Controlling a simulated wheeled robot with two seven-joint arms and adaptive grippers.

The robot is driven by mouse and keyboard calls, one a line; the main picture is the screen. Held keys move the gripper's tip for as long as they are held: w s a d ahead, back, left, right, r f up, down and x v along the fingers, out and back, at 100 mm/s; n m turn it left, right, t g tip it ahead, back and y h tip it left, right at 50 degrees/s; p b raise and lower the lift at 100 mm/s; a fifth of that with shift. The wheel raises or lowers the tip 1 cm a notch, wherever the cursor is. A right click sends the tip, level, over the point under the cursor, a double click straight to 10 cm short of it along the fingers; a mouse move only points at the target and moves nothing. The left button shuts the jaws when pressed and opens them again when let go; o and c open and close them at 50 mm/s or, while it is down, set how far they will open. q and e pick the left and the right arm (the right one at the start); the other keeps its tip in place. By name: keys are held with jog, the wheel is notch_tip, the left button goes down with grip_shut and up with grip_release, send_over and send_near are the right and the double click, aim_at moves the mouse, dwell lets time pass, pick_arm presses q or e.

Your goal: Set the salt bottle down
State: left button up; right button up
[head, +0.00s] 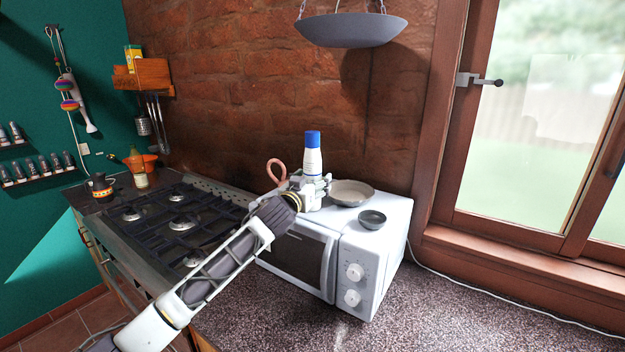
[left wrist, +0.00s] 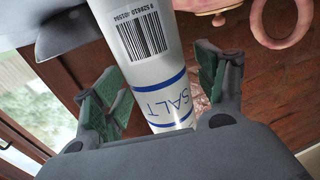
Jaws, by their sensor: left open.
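The salt bottle (head: 312,158), white with a blue cap, stands upright on top of the white microwave (head: 384,236) in the head view. In the left wrist view the salt bottle (left wrist: 150,62) shows its barcode and the word SALT. My left gripper (head: 312,186) is at the bottle's lower part. In the left wrist view my left gripper (left wrist: 160,92) is open, its green-padded fingers on either side of the bottle with gaps. The bottle's base is hidden by the gripper. My right gripper is not in view.
A shallow pan (head: 351,192) and a small dark bowl (head: 372,219) sit on the microwave to the right. A pinkish ring (head: 276,169) stands left of the bottle. The gas stove (head: 170,225) is left. A hanging bowl (head: 350,30) is above. The speckled counter (head: 450,310) is clear at front right.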

aim_at(310, 150)
pick_arm(q)
jog(key=shift+r, duration=0.1)
jog(key=c, duration=1.5)
jog(key=shift+r+b, duration=0.45)
jog(key=shift+r, duration=4.55)
